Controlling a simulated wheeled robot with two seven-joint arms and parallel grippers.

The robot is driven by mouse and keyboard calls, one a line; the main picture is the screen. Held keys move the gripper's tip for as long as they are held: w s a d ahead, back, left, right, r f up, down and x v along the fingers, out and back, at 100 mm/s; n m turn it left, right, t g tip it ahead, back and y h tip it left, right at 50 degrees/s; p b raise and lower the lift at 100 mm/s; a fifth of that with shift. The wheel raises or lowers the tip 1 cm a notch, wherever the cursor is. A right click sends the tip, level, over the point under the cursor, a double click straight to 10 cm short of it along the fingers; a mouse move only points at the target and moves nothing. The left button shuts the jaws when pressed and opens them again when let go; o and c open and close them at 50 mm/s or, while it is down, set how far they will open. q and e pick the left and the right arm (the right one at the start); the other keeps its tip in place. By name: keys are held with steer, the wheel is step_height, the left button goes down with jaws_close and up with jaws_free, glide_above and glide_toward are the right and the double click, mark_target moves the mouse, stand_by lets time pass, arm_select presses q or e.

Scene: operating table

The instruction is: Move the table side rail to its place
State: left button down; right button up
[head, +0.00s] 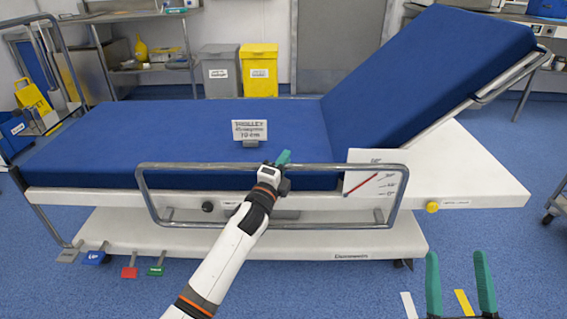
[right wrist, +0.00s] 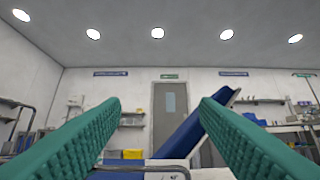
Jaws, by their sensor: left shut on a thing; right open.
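The side rail (head: 200,166) is a grey metal tube loop on the near long side of the blue-padded operating table (head: 130,140). It stands upright, its top bar around the height of the mattress. My left gripper (head: 282,160) is shut on the middle of the rail's top bar and hides that part. My right gripper (head: 460,280) is open and empty at the lower right, apart from the table. In the right wrist view its two green fingers (right wrist: 160,115) are spread wide, with a grey tube (right wrist: 145,168) low between them.
A white sign (head: 249,130) stands on the mattress. A white angle scale (head: 375,185) with a red pointer and a yellow knob (head: 432,207) are on the table's side. The backrest (head: 430,75) is raised. Coloured pedals (head: 130,272) stick out at the lower left.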

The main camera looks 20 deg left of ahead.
step_height(320, 180, down, 14)
steer(key=d+g+h+p, duration=0.2)
steer(key=g+h+p, duration=0.2)
steer(key=g, duration=0.7)
steer(key=s+d+f+m+g+h+p, duration=0.1)
steer(key=s+d+f+g+p, duration=0.15)
steer(key=s+g, duration=0.3)
steer(key=s+d+f+g+h+p, duration=0.1)
steer(key=s+d+f+g+p, duration=0.2)
steer(key=s, duration=0.4)
arm_select(q)
step_height(320, 180, up, 13)
steer(key=p, duration=0.1)
steer(key=shift+f, duration=0.15)
arm_select(e)
steer(key=shift+g, duration=0.85)
steer(key=x, duration=0.6)
steer(key=shift+a+r, duration=0.1)
steer(key=shift+a, duration=0.25)
